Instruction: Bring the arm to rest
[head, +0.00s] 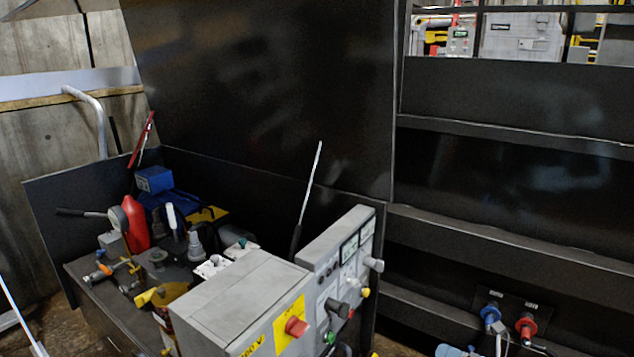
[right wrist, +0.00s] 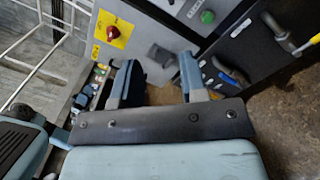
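My right gripper (right wrist: 158,66) shows in the right wrist view with its two dark, pale-edged fingers spread apart. Nothing is clearly held between them. A dark grey knob (right wrist: 161,54) shows beyond the gap; I cannot tell the distance to it. The grey control box with the red stop button (right wrist: 113,32) on a yellow label lies beyond the fingers. In the head view, a small pale blue piece (head: 448,351) at the bottom edge may be part of my right arm or gripper. My left gripper is not in view.
The grey control box (head: 235,295) and its knobbed panel (head: 345,255) stand at the lower middle. A cluttered bench (head: 90,295) holds a red bottle (head: 134,222) and tools. Blue (head: 490,312) and red (head: 526,326) connectors stick out of the black frame at the right.

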